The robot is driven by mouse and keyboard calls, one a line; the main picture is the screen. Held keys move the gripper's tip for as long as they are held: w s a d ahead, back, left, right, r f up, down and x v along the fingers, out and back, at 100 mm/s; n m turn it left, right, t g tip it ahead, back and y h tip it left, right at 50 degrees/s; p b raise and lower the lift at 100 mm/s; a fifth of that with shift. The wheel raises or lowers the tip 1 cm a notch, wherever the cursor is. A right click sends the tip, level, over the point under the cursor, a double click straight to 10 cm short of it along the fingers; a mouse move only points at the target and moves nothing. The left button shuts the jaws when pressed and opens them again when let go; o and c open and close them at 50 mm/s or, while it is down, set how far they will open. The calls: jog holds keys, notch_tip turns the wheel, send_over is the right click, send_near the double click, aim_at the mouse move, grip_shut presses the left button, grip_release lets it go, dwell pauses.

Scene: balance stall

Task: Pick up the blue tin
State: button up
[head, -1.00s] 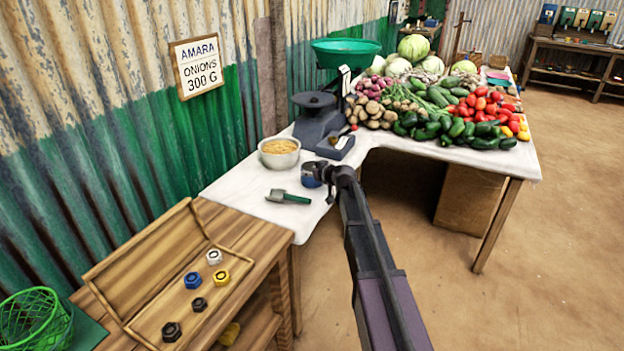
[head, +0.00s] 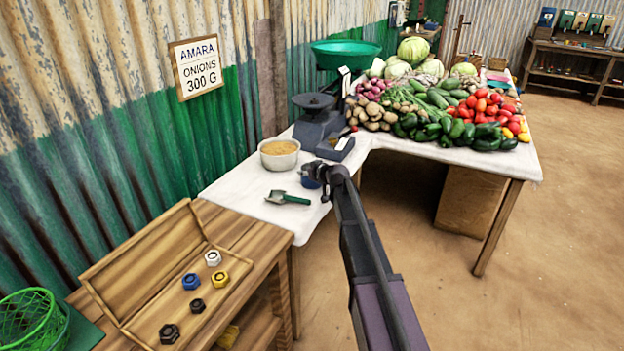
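The blue tin (head: 309,181) stands on the white-covered stall table, to the right of a metal bowl (head: 279,154) of yellowish grain. My gripper (head: 320,173) is right at the tin, and its dark fingers hide much of it. Only part of the tin's blue side shows at the left of the fingers. The view is too small and too covered to tell whether the fingers are closed on it. I cannot see a gap between the tin and the cloth.
A green-handled scoop (head: 287,198) lies left of the tin. A dark scale (head: 322,122) with a green pan (head: 345,53) stands behind. Heaped vegetables (head: 455,110) fill the right side. A wooden box (head: 140,270) with several hex weights is at the front left.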

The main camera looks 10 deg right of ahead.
grip_shut()
jog(key=shift+r, duration=0.2)
notch_tip(320, 180, up, 2)
jog(key=p, duration=0.2)
jog(key=shift+r+p, duration=0.15)
jog(key=shift+p, duration=0.25)
jog(key=s+d+r+p, duration=0.2)
jog(key=s+d, duration=0.9)
jog(key=shift+d+r, duration=0.15)
jog(key=shift+d, duration=0.25)
